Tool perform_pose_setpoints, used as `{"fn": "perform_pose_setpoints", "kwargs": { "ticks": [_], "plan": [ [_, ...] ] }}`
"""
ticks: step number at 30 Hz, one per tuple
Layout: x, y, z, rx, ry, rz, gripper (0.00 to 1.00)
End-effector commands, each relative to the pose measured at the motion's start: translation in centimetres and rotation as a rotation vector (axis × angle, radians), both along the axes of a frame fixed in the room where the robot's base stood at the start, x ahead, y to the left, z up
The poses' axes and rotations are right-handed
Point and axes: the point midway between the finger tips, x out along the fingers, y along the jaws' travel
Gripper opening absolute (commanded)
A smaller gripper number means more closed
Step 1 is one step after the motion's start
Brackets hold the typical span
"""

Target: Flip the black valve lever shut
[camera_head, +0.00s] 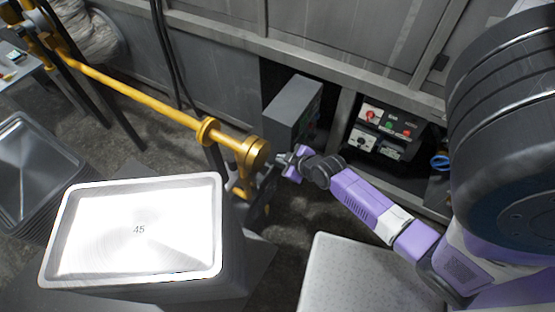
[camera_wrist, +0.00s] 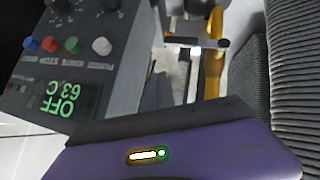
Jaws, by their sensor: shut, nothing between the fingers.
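A yellow pipe (camera_head: 150,103) runs from the upper left to a yellow valve fitting (camera_head: 254,153) near the middle of the head view. In the wrist view, a short dark bar, apparently the black valve lever (camera_wrist: 194,42), lies crosswise by the yellow pipe (camera_wrist: 213,72). My gripper (camera_head: 284,160) is just right of the valve fitting, shut and empty. Its purple body fills the bottom of the wrist view. The lever is hard to make out in the head view, and I cannot tell whether my fingers touch it.
A metal pan (camera_head: 136,228) marked 45 sits on a stack at lower left, with another pan (camera_head: 32,165) farther left. A grey control box (camera_head: 293,108) stands behind my gripper; its buttons and green display (camera_wrist: 68,96) show "OFF 63 C". A pale perforated surface (camera_head: 360,280) lies below my arm.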

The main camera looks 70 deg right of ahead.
Motion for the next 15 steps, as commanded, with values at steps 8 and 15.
{"fn": "perform_pose_setpoints", "kwargs": {
  "ticks": [8, 15],
  "plan": [
    [-3.4, 0.8, 3.5, -0.001, 0.000, 0.002, 0.00],
    [-4.2, 1.0, 4.4, 0.001, -0.002, 0.001, 0.00]
  ]
}}
